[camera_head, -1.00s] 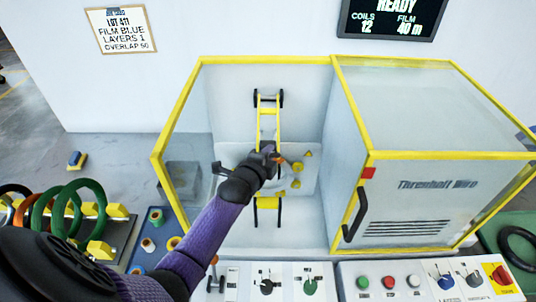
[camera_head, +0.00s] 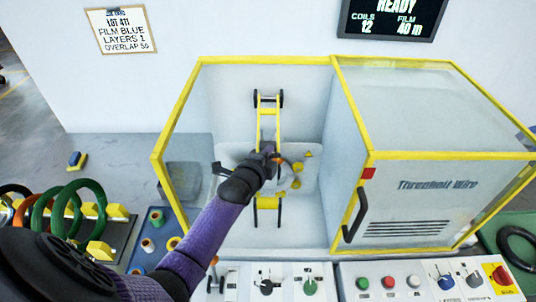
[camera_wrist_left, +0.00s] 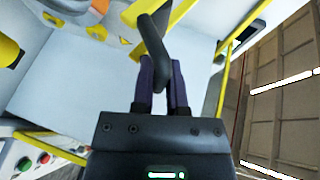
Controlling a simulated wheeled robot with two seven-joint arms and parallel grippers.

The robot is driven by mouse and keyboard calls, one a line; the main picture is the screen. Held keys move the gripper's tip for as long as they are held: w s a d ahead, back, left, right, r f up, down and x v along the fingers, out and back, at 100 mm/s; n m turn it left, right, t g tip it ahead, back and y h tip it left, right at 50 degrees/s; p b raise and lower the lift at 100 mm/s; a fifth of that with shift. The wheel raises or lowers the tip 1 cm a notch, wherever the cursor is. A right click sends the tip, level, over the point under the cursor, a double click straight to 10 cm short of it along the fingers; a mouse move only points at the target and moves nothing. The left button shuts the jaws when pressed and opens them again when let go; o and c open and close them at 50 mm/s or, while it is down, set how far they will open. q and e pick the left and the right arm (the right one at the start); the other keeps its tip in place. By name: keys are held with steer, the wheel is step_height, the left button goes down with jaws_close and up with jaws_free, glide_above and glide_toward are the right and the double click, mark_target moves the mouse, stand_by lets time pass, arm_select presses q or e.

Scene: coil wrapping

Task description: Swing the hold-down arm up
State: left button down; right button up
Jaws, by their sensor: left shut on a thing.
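The hold-down arm (camera_head: 268,126) is a yellow frame with black rollers at its upper end, inside the open left bay of the machine. My left arm reaches into the bay from the lower left. My left gripper (camera_head: 273,156) is at the middle of the yellow frame and hides part of it. In the left wrist view, the purple fingers (camera_wrist_left: 161,78) are shut on a dark curved handle (camera_wrist_left: 156,42) beside a yellow bar of the hold-down arm (camera_wrist_left: 151,30). My right gripper is not in view.
Yellow-edged clear panels enclose the bay (camera_head: 180,130). A closed cabinet with a black door handle (camera_head: 355,216) stands to the right. Control panels (camera_head: 300,285) run along the front. Coils (camera_head: 85,205) and film rolls (camera_head: 156,218) lie at left.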

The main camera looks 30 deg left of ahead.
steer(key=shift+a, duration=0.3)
